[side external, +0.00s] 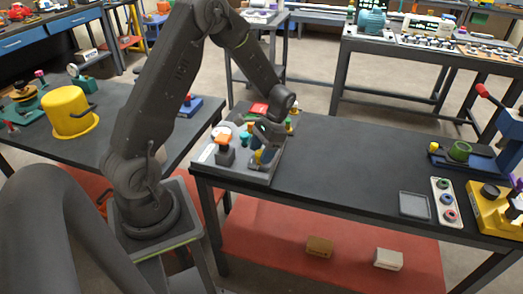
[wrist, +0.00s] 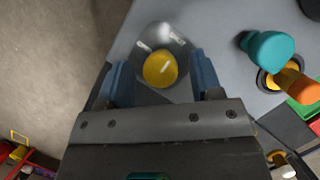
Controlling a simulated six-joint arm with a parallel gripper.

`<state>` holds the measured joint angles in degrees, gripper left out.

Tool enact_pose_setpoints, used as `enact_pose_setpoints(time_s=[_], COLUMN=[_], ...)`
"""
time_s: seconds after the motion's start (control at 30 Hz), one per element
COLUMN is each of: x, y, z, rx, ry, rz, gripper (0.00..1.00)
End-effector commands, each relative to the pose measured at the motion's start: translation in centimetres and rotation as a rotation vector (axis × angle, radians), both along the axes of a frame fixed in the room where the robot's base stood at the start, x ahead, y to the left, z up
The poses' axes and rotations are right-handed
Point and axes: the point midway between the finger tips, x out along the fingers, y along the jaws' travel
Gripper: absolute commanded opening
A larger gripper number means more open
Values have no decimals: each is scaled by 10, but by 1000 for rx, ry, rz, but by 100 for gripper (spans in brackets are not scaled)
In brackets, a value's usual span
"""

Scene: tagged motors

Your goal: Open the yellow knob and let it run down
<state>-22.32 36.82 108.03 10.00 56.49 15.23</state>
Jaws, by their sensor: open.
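My gripper (wrist: 159,62) is open, with one blue finger on each side of the knob and visible gaps at both sides. I cannot tell how far above the knob the fingertips are. In the side view my gripper (side external: 263,152) is low over the panel (side external: 212,153) at the bench's left end, and partly hides the yellow knob (side external: 257,158).
A teal knob (wrist: 267,48) and an orange one (wrist: 297,85) stand to the right in the wrist view. The middle of the dark bench (side external: 345,165) is clear.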

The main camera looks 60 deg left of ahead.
Motion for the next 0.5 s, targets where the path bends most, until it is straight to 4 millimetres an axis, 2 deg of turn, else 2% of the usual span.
enact_pose_setpoints(time_s=[0.2,0.5], x=[0,0], y=[0,0], z=[0,0], rx=[0,0], ry=[0,0], rz=[0,0], gripper=[60,31])
